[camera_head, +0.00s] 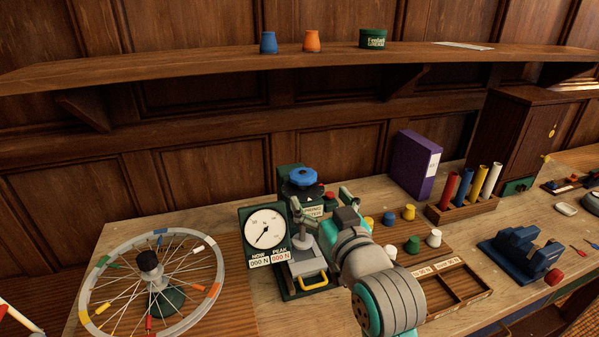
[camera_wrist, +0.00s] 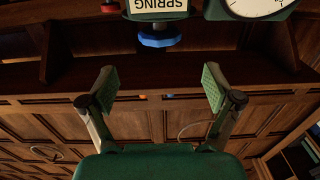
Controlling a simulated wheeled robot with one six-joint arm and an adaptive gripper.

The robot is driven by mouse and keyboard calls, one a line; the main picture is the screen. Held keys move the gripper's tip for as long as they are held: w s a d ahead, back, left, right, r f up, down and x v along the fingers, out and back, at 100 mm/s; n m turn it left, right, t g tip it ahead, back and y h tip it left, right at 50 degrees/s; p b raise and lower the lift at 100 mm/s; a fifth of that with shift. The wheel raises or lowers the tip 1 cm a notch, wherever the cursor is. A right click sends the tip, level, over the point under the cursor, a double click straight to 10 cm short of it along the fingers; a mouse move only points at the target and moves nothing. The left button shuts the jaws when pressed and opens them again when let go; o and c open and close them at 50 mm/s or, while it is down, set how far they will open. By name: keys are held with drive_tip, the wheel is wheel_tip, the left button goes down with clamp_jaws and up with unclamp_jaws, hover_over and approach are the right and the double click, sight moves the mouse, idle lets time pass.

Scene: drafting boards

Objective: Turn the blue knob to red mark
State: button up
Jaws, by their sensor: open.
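The blue knob (camera_head: 302,177) sits on top of the green spring tester (camera_head: 283,285), above a dark collar. In the wrist view, which looks upside down, the blue knob (camera_wrist: 160,39) shows below the "SPRING" label, beyond my fingertips. My gripper (camera_head: 322,208) is open in front of the tester, below the knob and apart from it. In the wrist view my gripper (camera_wrist: 158,84) has its two green pads spread wide with nothing between them. A small red part (camera_head: 330,196) shows right of the knob; I cannot tell whether it is the red mark.
A round dial (camera_head: 264,229) stands at the tester's left. A spoked wheel (camera_head: 190,318) is further left. Coloured pegs, a divided wooden tray (camera_head: 487,291) and a blue vise (camera_head: 520,254) are to the right. A shelf (camera_head: 210,68) runs above along the panelled wall.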

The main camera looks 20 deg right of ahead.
sight(303, 173)
drive_tip(key=w, duration=1)
drive_tip(key=shift+a, duration=0.1)
drive_tip(key=c, duration=1.1)
